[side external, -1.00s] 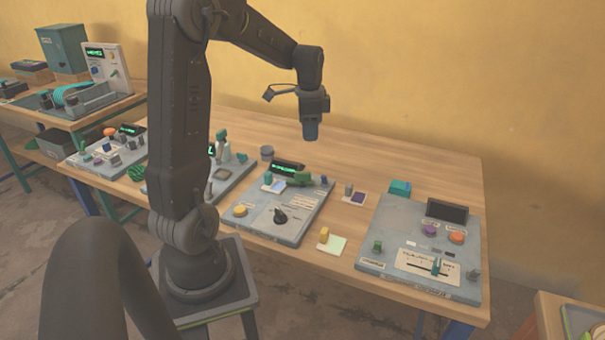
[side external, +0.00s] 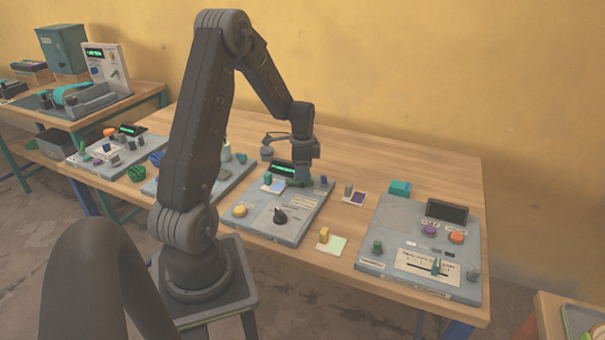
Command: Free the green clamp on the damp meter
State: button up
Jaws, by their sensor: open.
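The middle grey panel (side external: 258,226) has a lit green display (side external: 283,170), a yellow knob (side external: 239,211) and a black dial (side external: 280,216). Its labels are too small to read, so I cannot confirm that it is the damp meter. My gripper (side external: 303,182) points down at this panel's back right part, just right of the display. It is open. It covers the spot of the panel's green clamp, which is mostly hidden. I cannot tell whether the fingers touch it or stand around it.
A right-hand panel (side external: 400,281) has a dark screen, orange and purple buttons, a slider and a small green block (side external: 377,246). A yellow block (side external: 324,235) on a pale pad, a purple pad (side external: 355,198) and a teal box (side external: 400,188) stand between or behind the panels.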

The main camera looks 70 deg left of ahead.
jog(key=shift+f, duration=0.6)
grip_shut()
